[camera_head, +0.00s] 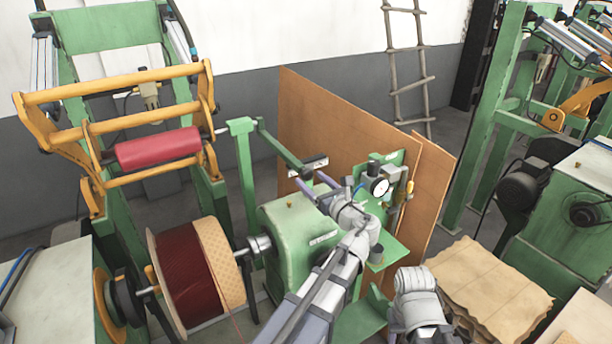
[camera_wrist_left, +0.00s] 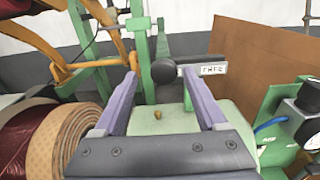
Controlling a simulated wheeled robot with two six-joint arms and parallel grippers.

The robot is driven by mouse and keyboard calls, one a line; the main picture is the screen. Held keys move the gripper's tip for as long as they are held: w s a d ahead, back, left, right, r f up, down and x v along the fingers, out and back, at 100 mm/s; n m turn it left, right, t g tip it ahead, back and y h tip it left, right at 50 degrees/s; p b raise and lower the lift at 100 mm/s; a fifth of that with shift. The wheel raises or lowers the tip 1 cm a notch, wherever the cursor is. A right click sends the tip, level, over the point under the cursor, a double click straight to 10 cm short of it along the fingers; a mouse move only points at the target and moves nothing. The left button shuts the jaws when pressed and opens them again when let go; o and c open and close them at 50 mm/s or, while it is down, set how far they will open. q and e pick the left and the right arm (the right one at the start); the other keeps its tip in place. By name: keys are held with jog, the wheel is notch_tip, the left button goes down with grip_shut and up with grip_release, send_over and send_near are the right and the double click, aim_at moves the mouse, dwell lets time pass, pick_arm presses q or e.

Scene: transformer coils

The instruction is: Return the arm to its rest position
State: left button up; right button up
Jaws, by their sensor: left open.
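My left arm (camera_head: 325,285) comes up from the bottom middle of the head view and reaches over the green winding machine (camera_head: 293,240). My left gripper (camera_head: 314,184) is open and empty, its two purple-grey fingers apart. In the left wrist view the open gripper (camera_wrist_left: 158,76) shows the green machine top (camera_wrist_left: 165,118) below and between its fingers. A black round knob (camera_wrist_left: 164,71) and a small white label plate (camera_wrist_left: 212,69) appear beyond the fingers. A grey arm part (camera_head: 415,300) of mine shows at the lower right of the head view; no right fingers are visible.
A dark red coil (camera_head: 185,273) stands left of the green machine, under a yellow frame with a red roller (camera_head: 158,148). A dial gauge (camera_head: 379,186) is close right of the gripper. Brown boards (camera_head: 335,135) stand behind. Brown sheets (camera_head: 490,290) lie at right.

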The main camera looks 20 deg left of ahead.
pick_arm(q)
jog(key=shift+s+d, duration=0.3)
jog(key=shift+d, duration=0.05)
jog(key=s+f+n+g+h+b, duration=0.1)
jog(key=s+f+n, duration=0.1)
jog(key=f, duration=0.2)
jog(key=s+d+f+n+g+h+b, duration=0.1)
jog(key=f+n+b, duration=0.1)
jog(key=f, duration=0.3)
jog(key=s+f+n+g+h+b, duration=0.1)
jog(key=s+f+n+b, duration=0.1)
jog(key=f, duration=0.3)
jog(key=shift+s+d+n+g, duration=0.35)
jog(key=shift+n+g, duration=0.05)
jog(key=shift+n, duration=0.4)
jog(key=s+d+f+n+g+h+b, duration=0.3)
jog(key=s+d+f+n, duration=0.4)
jog(key=f, duration=0.4)
jog(key=s+d+f+n+g+h+b, duration=0.4)
jog(key=s+d+f+n+h+b, duration=0.2)
jog(key=s+d+f, duration=0.4)
jog(key=shift+s+f+n+h, duration=0.5)
jog(key=shift+s+n, duration=0.1)
jog(key=shift+s, duration=0.25)
